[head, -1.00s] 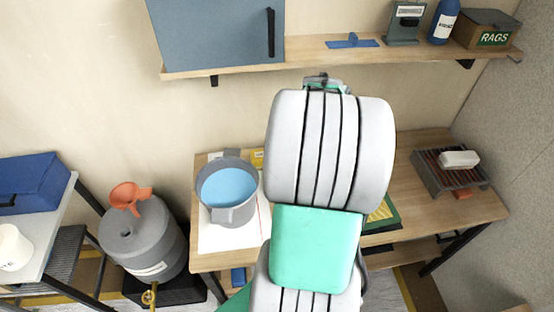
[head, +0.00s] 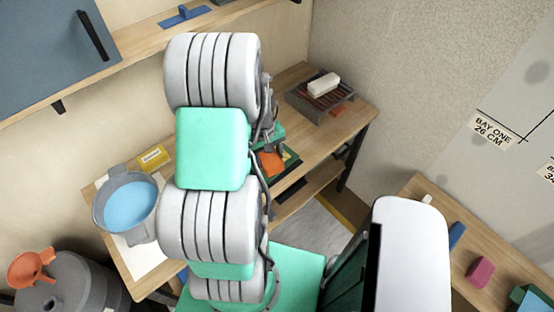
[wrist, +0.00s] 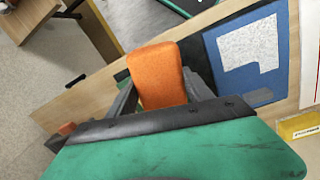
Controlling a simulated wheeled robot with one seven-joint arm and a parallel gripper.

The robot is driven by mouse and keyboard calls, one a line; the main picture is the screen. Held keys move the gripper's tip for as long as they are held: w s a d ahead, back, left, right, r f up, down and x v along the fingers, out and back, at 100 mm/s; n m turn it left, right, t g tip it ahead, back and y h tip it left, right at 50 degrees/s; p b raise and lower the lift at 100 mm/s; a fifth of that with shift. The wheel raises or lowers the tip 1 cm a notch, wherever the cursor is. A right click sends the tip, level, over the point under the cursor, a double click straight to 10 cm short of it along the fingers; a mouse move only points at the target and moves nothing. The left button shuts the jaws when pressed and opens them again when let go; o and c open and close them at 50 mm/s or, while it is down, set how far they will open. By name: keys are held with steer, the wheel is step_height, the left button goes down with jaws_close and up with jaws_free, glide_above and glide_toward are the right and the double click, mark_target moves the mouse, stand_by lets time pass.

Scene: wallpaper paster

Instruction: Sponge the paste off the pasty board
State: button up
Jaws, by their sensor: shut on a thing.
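My gripper (wrist: 158,88) is shut on an orange sponge (wrist: 157,66), which sticks out between its two grey fingers. The sponge (head: 270,163) also shows in the head view, just right of my arm over the wooden bench. In the wrist view a blue board (wrist: 212,55) lies on the bench to the right of the sponge. A pale speckled patch of paste (wrist: 245,50) covers part of its face. I cannot tell whether the sponge touches the board. In the head view my arm hides the blue board.
A bucket of blue water (head: 103,212) stands on a white sheet at the bench's left. A yellow box (head: 154,157) lies behind it. A grey rack (head: 325,104) with a white block (head: 323,84) sits at the bench's far right. A shelf (head: 135,49) runs above.

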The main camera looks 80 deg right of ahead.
steer(key=w+d+n, duration=0.1)
steer(key=w, duration=0.1)
steer(key=w+d+n, duration=0.1)
steer(key=d+n, duration=0.1)
steer(key=shift+w+d+f+t, duration=0.2)
steer(key=shift+w+t, duration=0.1)
steer(key=shift+w, duration=0.05)
steer(key=shift+n, duration=0.3)
steer(key=shift+a, duration=0.1)
steer(key=shift+s+f+b, duration=0.1)
steer(key=shift+f+b, duration=0.25)
steer(key=shift+b, duration=0.05)
step_height(320, 180, down, 6)
steer(key=b, duration=0.4)
steer(key=shift+r, duration=0.15)
